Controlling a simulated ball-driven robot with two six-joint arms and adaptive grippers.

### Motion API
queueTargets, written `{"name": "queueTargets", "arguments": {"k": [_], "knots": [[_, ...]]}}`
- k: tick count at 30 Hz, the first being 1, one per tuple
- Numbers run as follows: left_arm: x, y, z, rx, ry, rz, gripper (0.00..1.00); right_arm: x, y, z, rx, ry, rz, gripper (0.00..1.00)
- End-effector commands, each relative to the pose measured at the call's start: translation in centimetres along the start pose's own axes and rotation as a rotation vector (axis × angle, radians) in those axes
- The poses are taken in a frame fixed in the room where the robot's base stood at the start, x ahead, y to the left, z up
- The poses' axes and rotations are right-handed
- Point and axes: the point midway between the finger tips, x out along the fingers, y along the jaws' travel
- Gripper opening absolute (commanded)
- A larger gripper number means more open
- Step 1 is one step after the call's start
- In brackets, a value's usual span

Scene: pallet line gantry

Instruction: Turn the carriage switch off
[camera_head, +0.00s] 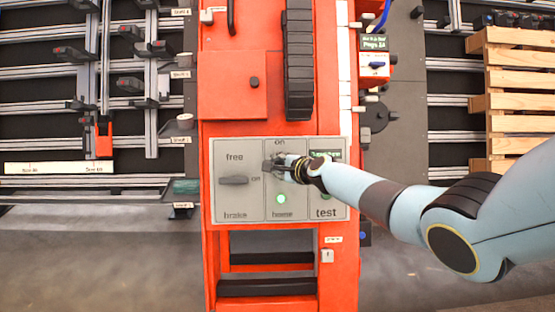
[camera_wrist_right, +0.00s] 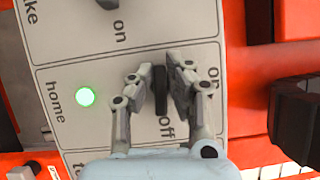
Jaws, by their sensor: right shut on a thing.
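The carriage switch (camera_wrist_right: 161,90) is a dark bar handle in the middle section of the grey control panel (camera_head: 230,208). Its left end (camera_head: 267,167) shows in the head view beside my gripper. My right gripper (camera_wrist_right: 168,92) is shut on the handle, one finger on each long side. The handle lies sideways across the panel, its end in line with the printed "off"; "on" is printed above it in the head view. A green lamp (camera_wrist_right: 85,97) by "home" is lit; it also shows in the head view (camera_head: 281,198). My left gripper is out of view.
Left of the switch is the free/brake lever (camera_head: 234,181), lying level. The panel's "test" section on the right is partly behind my right arm. Rails with dark clamps (camera_head: 130,84) stand at left, wooden pallets (camera_head: 520,75) at right.

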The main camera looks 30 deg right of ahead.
Motion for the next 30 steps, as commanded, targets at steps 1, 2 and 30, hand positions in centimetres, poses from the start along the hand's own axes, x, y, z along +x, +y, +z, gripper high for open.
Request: {"name": "queueTargets", "arguments": {"k": [1,2,30], "knots": [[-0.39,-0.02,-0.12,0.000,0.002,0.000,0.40,-0.08,0.02,0.10,-0.018,-0.001,0.015,0.00],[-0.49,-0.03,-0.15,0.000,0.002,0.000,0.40,-0.07,0.07,0.08,-0.030,-0.001,0.021,0.00],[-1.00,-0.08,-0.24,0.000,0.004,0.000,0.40,0.00,0.35,0.04,-0.105,-0.001,0.059,0.37]]}}
